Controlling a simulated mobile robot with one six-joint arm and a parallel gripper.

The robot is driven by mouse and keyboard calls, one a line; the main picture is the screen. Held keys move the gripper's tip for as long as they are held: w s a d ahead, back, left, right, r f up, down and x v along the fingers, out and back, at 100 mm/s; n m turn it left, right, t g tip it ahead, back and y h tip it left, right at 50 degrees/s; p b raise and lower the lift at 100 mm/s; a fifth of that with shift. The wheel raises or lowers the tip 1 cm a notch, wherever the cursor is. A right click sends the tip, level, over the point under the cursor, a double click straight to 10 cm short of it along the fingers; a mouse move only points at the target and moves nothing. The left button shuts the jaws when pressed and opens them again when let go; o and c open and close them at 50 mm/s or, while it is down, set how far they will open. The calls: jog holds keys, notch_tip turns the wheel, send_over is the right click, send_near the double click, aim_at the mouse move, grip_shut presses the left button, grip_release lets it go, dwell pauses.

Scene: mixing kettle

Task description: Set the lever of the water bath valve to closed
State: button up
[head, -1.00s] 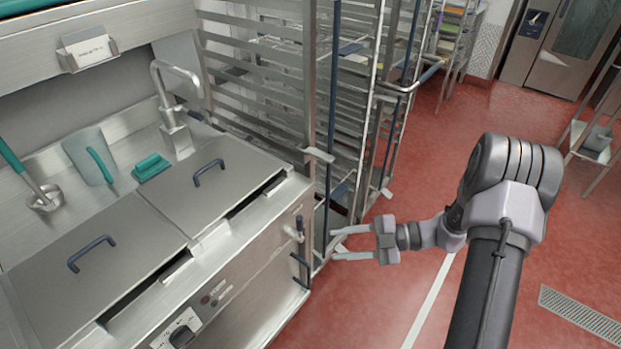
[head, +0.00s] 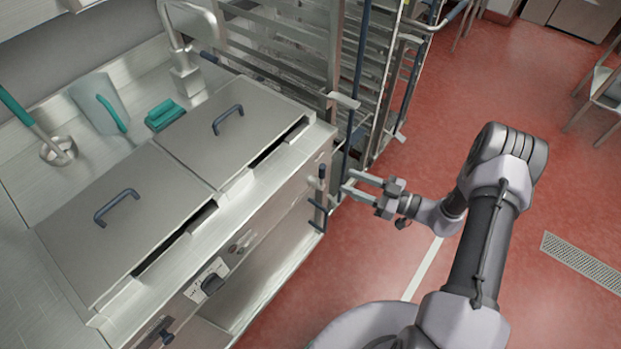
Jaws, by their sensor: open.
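The water bath is a steel counter unit with two lidded wells (head: 205,180). At the right end of its front face is a small lever with a dark grip (head: 321,174), standing roughly upright; it looks like the valve lever. Below it is a dark blue bar handle (head: 318,214). My gripper (head: 347,182) is open and empty, its two pale fingers pointing left toward the lever. The fingertips appear just right of the lever, with a small gap in the picture; the depth between them is hard to tell. The valve body is too small to make out.
A steel rack (head: 350,90) with a dark blue upright stands close behind the gripper and lever.

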aim_at(324, 173)
jog(key=x, duration=0.9)
jog(key=shift+a, duration=0.2)
jog(key=shift+w, duration=0.1)
